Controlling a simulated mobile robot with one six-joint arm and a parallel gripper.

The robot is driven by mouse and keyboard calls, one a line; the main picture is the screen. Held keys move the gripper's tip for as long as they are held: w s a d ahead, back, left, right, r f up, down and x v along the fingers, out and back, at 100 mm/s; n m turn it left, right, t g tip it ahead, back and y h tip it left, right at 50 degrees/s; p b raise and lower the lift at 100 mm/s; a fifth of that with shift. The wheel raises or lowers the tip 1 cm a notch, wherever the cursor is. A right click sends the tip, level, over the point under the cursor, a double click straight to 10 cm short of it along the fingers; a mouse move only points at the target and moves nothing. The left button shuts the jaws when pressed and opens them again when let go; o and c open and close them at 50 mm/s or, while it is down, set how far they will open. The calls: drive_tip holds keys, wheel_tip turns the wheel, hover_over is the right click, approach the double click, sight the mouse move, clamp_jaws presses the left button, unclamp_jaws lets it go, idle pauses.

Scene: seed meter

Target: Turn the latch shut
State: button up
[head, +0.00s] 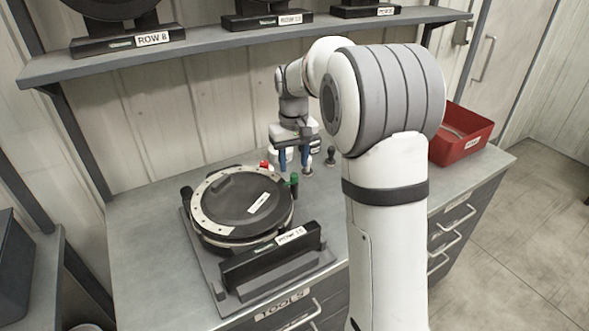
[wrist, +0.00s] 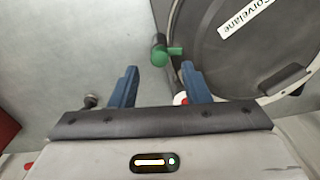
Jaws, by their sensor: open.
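The seed meter (head: 240,205), a round black disc housing with a pale rim, lies on a grey base plate on the bench. A green latch (head: 294,179) stands at its right edge. In the wrist view the green latch (wrist: 160,55) has a small tab pointing right toward the housing (wrist: 240,45). My gripper (head: 293,168) points down behind the latch, its blue fingers apart. In the wrist view my gripper (wrist: 160,75) is open and empty, with the latch ahead of the gap between the fingertips. I cannot tell its height above the latch.
A red knob (head: 264,164) is at the meter's back edge. A small dark knob (head: 331,155) stands on the bench (head: 150,270) to the right. A red bin (head: 462,132) sits at the bench's right end. A shelf (head: 215,57) with labelled stands runs above.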

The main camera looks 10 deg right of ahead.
sight(294, 176)
wheel_tip(294, 176, up, 4)
drive_tip(key=shift+r, duration=0.1)
idle(0.4)
drive_tip(key=shift+s+r, duration=0.2)
drive_tip(key=shift+s, duration=0.15)
drive_tip(key=s+f+m+t, duration=0.2)
drive_tip(key=s+f+t, duration=0.1)
drive_tip(key=s, duration=2.5)
drive_tip(key=shift+s+d+f, duration=0.15)
drive_tip(key=shift+d, duration=0.3)
